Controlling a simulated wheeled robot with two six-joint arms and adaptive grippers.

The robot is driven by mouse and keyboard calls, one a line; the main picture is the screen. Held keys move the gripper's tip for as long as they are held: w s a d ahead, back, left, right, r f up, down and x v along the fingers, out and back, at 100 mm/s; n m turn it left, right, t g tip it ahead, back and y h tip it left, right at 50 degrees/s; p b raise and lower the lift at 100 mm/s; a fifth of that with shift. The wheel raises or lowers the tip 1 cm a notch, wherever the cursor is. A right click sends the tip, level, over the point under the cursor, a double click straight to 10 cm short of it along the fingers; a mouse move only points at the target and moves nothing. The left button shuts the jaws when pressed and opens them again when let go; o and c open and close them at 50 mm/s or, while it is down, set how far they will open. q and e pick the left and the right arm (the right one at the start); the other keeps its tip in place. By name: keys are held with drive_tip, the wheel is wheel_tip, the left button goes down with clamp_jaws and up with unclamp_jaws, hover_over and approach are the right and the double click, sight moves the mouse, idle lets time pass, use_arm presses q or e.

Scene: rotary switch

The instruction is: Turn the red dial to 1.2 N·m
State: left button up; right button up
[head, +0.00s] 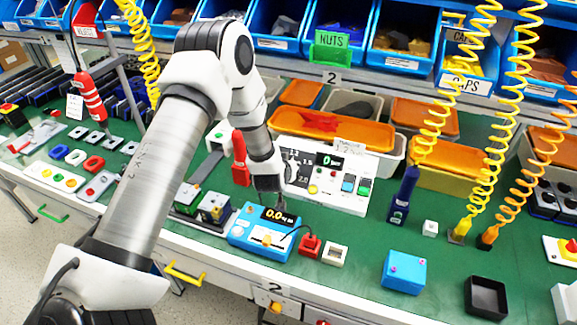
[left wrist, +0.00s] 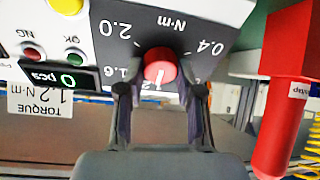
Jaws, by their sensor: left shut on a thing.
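The red dial (left wrist: 160,66) sits on the dark scale face of a white panel (left wrist: 215,12), with 2.0 and 1.6 to its left and 0.4 to its right in the left wrist view. A white mark shows on the dial's lower part; the scale number below it is hidden by my gripper. My left gripper (left wrist: 160,88) is shut on the dial, one finger on each side. In the head view the panel (head: 325,192) stands on the green bench and my left gripper (head: 268,188) covers the dial. A tag (left wrist: 40,102) reads TORQUE 1.2 N·m. My right gripper is out of view.
A blue meter (head: 252,236) reading 0.0 stands in front of the panel. Orange-lidded bins (head: 335,130) stand behind. A blue box (head: 403,272) lies at the front right.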

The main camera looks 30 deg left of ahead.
use_arm(q)
drive_tip(key=o, duration=1.2)
drive_tip(key=shift+f, duration=0.1)
drive_tip(key=shift+c, duration=0.2)
drive_tip(key=v, duration=1.2)
drive_tip(key=shift+f, duration=0.1)
